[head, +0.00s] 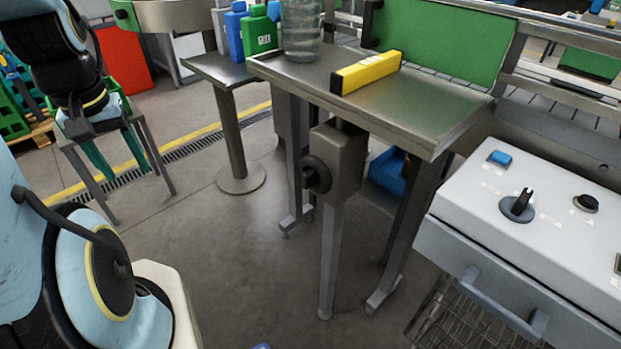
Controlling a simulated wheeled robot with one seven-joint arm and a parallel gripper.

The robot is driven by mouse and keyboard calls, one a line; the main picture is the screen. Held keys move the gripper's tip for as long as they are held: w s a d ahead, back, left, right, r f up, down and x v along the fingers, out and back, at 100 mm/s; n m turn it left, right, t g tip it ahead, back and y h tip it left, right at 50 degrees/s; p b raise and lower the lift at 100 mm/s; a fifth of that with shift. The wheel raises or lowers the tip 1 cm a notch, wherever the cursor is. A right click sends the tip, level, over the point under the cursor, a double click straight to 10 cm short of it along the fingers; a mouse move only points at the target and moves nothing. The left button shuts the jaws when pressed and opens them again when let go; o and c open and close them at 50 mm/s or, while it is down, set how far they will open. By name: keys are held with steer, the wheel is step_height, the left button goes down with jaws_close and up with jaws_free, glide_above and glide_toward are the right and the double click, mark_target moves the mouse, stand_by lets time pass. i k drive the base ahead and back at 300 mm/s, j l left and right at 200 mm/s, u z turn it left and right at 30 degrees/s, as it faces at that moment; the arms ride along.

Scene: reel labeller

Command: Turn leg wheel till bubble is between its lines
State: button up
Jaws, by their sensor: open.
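The leg wheel (316,174) is a small dark handwheel on the left side of a grey box on the table's leg (331,245). A yellow level (368,72) lies on the steel table top (437,106). Its bubble and lines cannot be made out from here. My gripper (128,172) hangs at the left, fingers pointing down. It is open and empty, well to the left of the wheel and apart from it.
A clear cylinder (302,30) and green and blue containers (259,32) stand at the back. A white control panel (540,205) with a dark knob is at the right. A round-based post (232,140) stands behind. The floor between my gripper and the wheel is mostly clear.

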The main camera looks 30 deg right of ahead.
mark_target(316, 177)
steer(key=z, duration=1.35)
steer(key=k+j+u, duration=0.15)
steer(key=u, duration=0.3)
steer(key=k+j+u, duration=0.1)
steer(key=j+u, duration=0.35)
steer(key=k+j+u, duration=0.1)
steer(key=u, duration=0.35)
